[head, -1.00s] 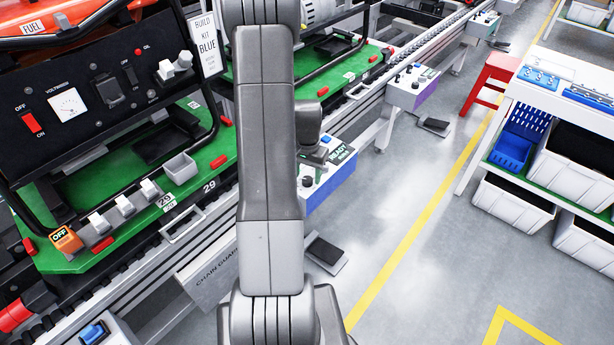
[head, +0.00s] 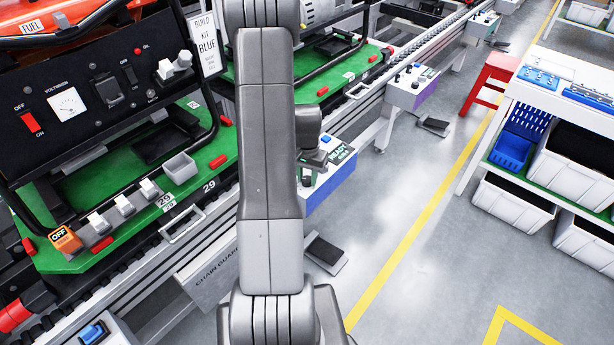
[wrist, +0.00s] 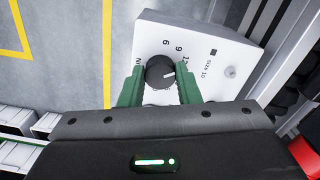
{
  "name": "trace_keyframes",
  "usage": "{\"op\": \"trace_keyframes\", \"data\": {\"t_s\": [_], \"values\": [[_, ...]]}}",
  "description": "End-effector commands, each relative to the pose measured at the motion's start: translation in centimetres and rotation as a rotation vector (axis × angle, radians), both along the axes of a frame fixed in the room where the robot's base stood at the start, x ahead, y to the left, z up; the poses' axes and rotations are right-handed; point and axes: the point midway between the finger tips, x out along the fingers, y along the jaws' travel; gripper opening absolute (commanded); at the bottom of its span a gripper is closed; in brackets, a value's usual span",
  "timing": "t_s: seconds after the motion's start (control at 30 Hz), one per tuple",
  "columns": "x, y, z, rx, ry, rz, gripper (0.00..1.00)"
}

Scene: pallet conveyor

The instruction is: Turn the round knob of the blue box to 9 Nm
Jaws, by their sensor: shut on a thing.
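The blue box (head: 330,189) has a blue side and a light top with a READY display; it stands by the conveyor, partly behind my arm in the head view. In the wrist view its light top (wrist: 210,40) carries a round dark knob (wrist: 157,77) with a white pointer mark. The printed scale shows 6, 9 and 12. The mark points right and slightly up, near the 12 side, past the 9. My gripper (wrist: 160,72) has its green fingers on either side of the knob, shut on it. In the head view the fingertips are hidden.
A black foot pedal (head: 326,252) lies on the floor by the box. The conveyor with a green pallet (head: 210,150) and generator runs along the left. A red stool (head: 490,82) and a white shelf with bins (head: 505,205) stand right. The floor between is clear.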

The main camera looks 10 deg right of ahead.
Motion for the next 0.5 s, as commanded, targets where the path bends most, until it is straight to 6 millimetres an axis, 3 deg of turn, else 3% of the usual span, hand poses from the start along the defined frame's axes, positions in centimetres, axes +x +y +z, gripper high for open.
{"op": "trace_keyframes", "data": {"t_s": [0.5], "values": [[0.01,-0.06,-0.07,0.0,-0.001,0.318,0.07]]}}
